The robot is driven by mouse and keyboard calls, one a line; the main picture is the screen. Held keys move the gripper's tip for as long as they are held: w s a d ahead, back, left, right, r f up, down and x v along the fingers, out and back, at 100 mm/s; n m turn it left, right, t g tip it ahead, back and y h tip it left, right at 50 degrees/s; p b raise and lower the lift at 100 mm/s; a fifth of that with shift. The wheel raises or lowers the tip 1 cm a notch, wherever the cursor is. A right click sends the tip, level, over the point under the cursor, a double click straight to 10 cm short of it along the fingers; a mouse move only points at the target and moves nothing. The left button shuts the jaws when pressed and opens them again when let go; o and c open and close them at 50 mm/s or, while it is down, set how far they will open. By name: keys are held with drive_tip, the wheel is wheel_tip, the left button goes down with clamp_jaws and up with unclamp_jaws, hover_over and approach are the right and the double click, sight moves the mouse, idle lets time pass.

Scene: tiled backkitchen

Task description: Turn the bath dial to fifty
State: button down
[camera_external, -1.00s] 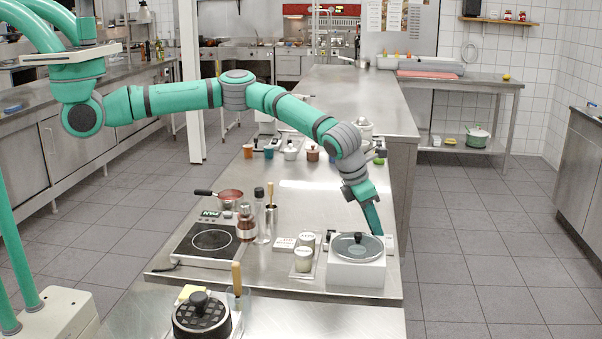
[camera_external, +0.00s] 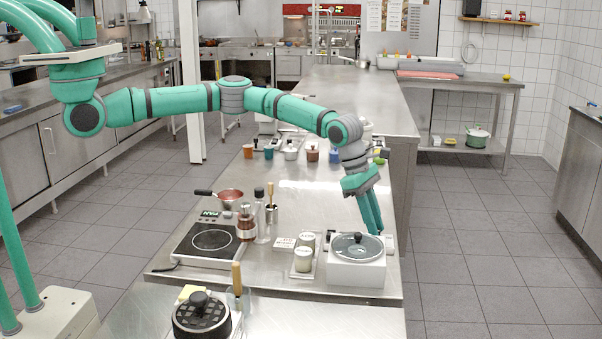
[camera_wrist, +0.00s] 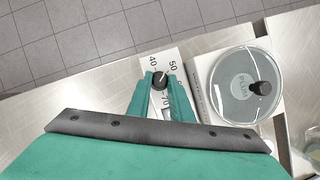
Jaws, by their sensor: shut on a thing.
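The bath (camera_external: 357,273) is a white box with a round clear lid and black lid knob near the front right of the steel table. In the wrist view the bath's lid (camera_wrist: 240,88) is right of my gripper. The dial is a black knob (camera_wrist: 159,78) on a white scale plate (camera_wrist: 174,55) beside the bath. The numbers 40, 50 and 70 show; the fingers cover part of the scale. A light pointer mark on the knob seems to aim up and right, near 50. My gripper (camera_wrist: 162,88) is shut on the knob; it also shows behind the bath (camera_external: 377,230).
A tray with small jars (camera_external: 303,262) stands left of the bath. A hot plate (camera_external: 210,243), a pepper mill (camera_external: 246,222) and a red pan (camera_external: 230,198) are farther left. The table's right edge is close to the dial.

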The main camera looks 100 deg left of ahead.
drive_tip(key=shift+a+m+h, duration=0.1)
drive_tip(key=shift+m+h, duration=0.3)
drive_tip(key=shift+m, duration=0.7)
drive_tip(key=shift+g, duration=0.4)
drive_tip(key=c, duration=1.6)
unclamp_jaws()
drive_tip(key=shift+v, duration=5.4)
